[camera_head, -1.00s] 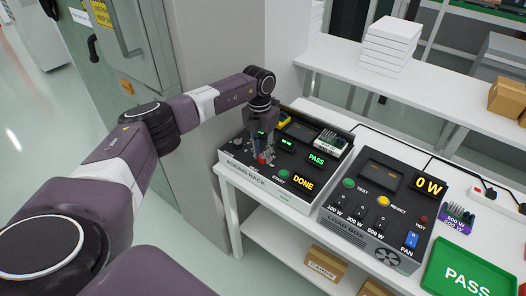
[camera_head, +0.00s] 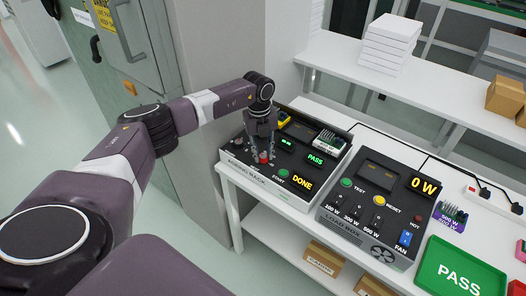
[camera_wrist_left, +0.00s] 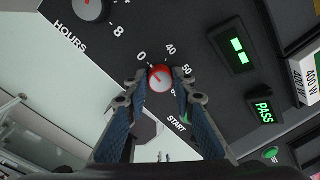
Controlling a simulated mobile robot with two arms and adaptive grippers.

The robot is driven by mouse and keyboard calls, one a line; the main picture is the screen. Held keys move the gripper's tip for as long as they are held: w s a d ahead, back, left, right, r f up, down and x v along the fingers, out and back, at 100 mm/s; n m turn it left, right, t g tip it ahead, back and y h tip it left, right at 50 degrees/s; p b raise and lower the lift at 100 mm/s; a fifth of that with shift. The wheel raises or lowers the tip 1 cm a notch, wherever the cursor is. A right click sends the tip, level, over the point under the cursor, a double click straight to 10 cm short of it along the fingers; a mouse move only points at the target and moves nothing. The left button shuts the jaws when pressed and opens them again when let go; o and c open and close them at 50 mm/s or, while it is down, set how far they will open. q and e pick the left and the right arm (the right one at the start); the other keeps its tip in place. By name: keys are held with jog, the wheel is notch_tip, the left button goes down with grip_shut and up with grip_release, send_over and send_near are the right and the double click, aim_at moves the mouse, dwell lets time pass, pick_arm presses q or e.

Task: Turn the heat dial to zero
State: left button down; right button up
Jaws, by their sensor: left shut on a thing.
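The heat dial (camera_head: 263,158) is a small red knob on the front left of the burn-in rack (camera_head: 235,160). In the left wrist view the red dial (camera_wrist_left: 160,79) has the marks 0, 40 and 50 around it, and one more partly hidden mark. A light pointer line on it seems to lean toward the 0 side. My left gripper (camera_head: 263,155) points down over the rack and is shut on the dial. Its two fingers stand on either side of the knob in the wrist view. My right gripper is not in view.
A hours dial (camera_wrist_left: 91,8) sits close by on the panel. The rack shows green PASS (camera_head: 315,158) and yellow DONE (camera_head: 301,182). A load box (camera_head: 340,216) reading 0 W, a green PASS tray (camera_head: 433,270) and a small board (camera_head: 450,214) are to the right.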

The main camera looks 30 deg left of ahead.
aim_at(261, 156)
pick_arm(q)
jog(key=shift+w+a+r+n, duration=0.1)
jog(key=shift+w+r+n, duration=0.05)
jog(key=shift+n, duration=0.35)
jog(key=c, duration=1.6)
grip_release()
jog(key=r, duration=1.1)
jog(key=shift+s+a+r, duration=0.2)
jog(key=shift+s+r, duration=0.15)
jog(key=shift+r, duration=0.05)
